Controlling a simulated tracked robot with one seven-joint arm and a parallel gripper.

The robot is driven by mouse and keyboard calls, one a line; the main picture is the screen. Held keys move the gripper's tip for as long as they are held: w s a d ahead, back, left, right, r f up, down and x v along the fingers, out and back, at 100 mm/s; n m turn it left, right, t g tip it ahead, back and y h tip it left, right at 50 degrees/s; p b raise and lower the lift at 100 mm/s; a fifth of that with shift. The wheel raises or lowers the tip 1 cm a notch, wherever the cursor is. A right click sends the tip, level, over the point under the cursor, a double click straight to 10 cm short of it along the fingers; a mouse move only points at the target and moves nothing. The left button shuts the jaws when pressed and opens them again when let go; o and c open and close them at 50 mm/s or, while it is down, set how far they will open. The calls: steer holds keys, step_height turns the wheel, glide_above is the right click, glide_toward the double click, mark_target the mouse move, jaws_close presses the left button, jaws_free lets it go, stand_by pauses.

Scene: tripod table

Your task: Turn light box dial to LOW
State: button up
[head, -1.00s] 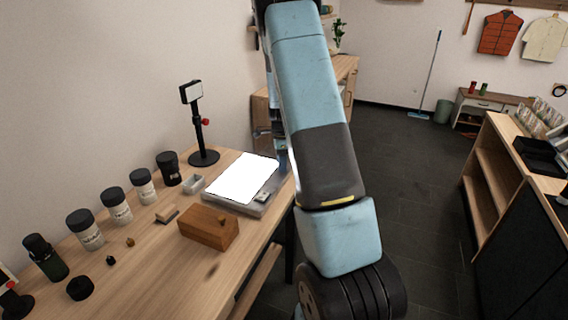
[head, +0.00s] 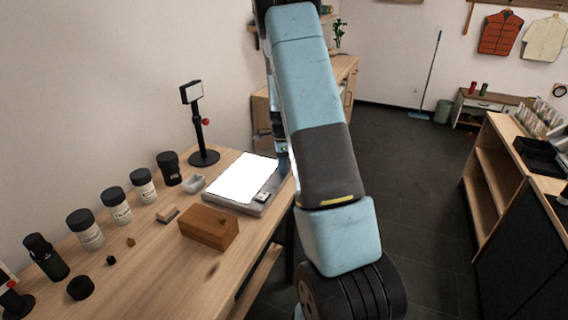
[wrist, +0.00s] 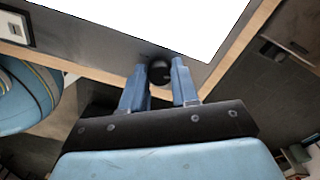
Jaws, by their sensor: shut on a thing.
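The light box (head: 230,203) lies on the wooden table in the head view, its white panel glowing. In the wrist view its grey rim (wrist: 100,45) and bright panel fill the top. The round black dial (wrist: 159,71) is at the rim's near edge in the wrist view. My gripper (wrist: 160,76) is shut on the dial, with one blue finger on each side of it. I cannot read any dial marking or its setting. In the head view my own arm hides the gripper and the dial.
A small pale plate with a dark inset (wrist: 14,27) sits on the light box's corner. A wooden box (head: 208,228) stands in front of the light box. A black lamp stand (head: 199,135) and several jars are behind and left. The table edge runs close below the dial.

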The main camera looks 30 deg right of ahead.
steer(key=shift+w+d+r, duration=0.1)
steer(key=shift+d, duration=0.35)
jaws_close()
steer(key=shift+a, duration=0.35)
steer(key=shift+w+a+n, duration=0.1)
steer(key=shift+n, duration=0.3)
steer(key=n, duration=0.3)
steer(key=shift+a, duration=0.1)
steer(key=n, duration=1.3)
steer(key=shift+n, duration=0.3)
steer(key=n, duration=0.3)
steer(key=shift+n, duration=0.3)
steer(key=n, duration=0.5)
steer(key=shift+n, duration=0.9)
steer(key=shift+s+d, duration=0.2)
steer(key=shift+d, duration=0.05)
